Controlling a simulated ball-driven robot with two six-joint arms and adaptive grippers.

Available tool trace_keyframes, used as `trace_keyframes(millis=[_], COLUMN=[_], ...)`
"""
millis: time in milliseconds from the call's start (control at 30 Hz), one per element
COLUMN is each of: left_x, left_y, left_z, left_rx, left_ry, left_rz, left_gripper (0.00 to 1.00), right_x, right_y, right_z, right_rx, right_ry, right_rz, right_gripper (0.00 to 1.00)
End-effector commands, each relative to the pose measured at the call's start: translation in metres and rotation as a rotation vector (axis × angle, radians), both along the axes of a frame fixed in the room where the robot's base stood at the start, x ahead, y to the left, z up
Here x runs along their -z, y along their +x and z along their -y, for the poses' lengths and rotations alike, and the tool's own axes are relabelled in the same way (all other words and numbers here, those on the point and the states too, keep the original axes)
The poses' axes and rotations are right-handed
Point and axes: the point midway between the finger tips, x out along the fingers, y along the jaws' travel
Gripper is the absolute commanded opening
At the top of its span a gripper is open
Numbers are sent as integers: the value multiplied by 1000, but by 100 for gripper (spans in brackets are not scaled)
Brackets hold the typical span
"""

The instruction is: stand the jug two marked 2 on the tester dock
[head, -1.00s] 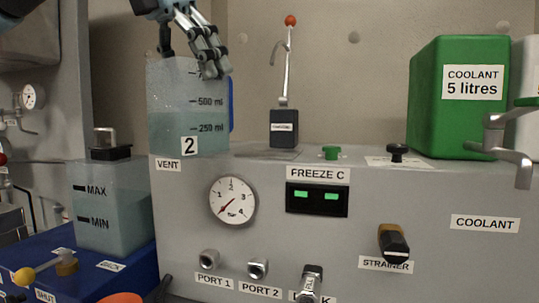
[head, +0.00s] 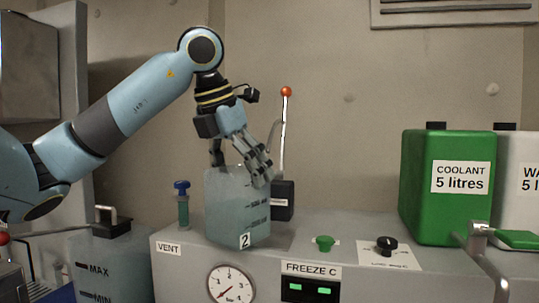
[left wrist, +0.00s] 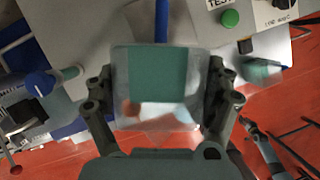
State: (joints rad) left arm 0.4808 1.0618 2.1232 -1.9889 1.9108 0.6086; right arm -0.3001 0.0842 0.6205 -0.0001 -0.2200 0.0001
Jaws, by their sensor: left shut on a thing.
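The jug marked 2 (head: 228,222) is a translucent grey-green box with measuring marks and a white 2 label. My left gripper (head: 242,168) is shut on its upper part from above. The jug looks slightly tilted, low over or on the grey machine top; contact with it cannot be told. In the left wrist view the jug (left wrist: 155,85) sits between the two dark fingers of my left gripper (left wrist: 160,100).
Behind the jug stand a small black box (head: 284,200) and a red-knobbed lever (head: 286,92). A blue-capped tube (head: 183,205) is to its left. A green button (head: 323,243), black knob (head: 387,246) and green coolant can (head: 425,210) are to its right.

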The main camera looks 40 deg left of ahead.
Motion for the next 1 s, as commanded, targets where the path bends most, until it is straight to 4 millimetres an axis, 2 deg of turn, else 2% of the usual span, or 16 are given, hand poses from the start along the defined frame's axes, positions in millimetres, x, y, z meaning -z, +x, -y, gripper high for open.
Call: trace_keyframes(millis=[33, 100, 233, 467, 633, 733, 1000], left_x=[-5, -4, -3, -1, -3, 12, 15], left_y=[9, 18, 35, 51, 81, 79, 79], left_z=[2, 2, 0, 1, 0, -3, -3], left_rx=[1, 2, 0, 2, 3, 1, 1], left_ry=[-10, -9, -7, -5, -7, 1, 1], left_rz=[3, -1, 1, -2, -2, -6, -2], left_gripper=[28, 28, 28, 28, 28, 28, 28], right_x=[-10, -16, -23, -30, -42, -43, -43], right_y=[0, 0, 0, 0, 0, -1, 1], right_z=[0, 0, -2, -6, -8, -7, -4], right_rx=[0, 0, 1, 2, 3, 2, 1], right_ry=[0, 0, 2, 7, 9, 8, 5], right_rz=[0, 0, 0, 0, 0, -1, 2], right_gripper=[40, 40, 40, 40, 40, 40, 40])
